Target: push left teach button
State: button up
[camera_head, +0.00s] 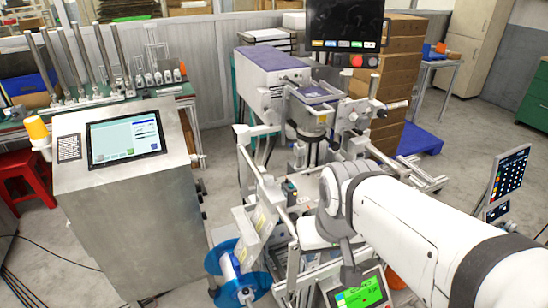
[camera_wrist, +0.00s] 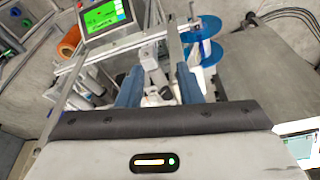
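I cannot pick out the left teach button for certain in either view. A small control panel with a green screen (camera_head: 360,293) stands at the bottom of the head view, partly hidden by my arm. It also shows at the top left of the wrist view (camera_wrist: 103,17). My gripper (camera_wrist: 159,78) has its two blue-grey fingers apart, with nothing visibly held between them. Grey and white machine parts show beyond and between the fingers. In the head view my arm reaches from the right over the labelling machine (camera_head: 272,80), and its wrist hides part of the frame.
A blue reel (camera_head: 238,275) hangs at the machine's lower left; blue discs also show in the wrist view (camera_wrist: 207,52). A steel cabinet with a touchscreen (camera_head: 125,138) stands left. A black monitor (camera_head: 345,22) is above. Metal rails surround the gripper closely.

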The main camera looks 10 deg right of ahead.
grip_shut()
dwell(1.4)
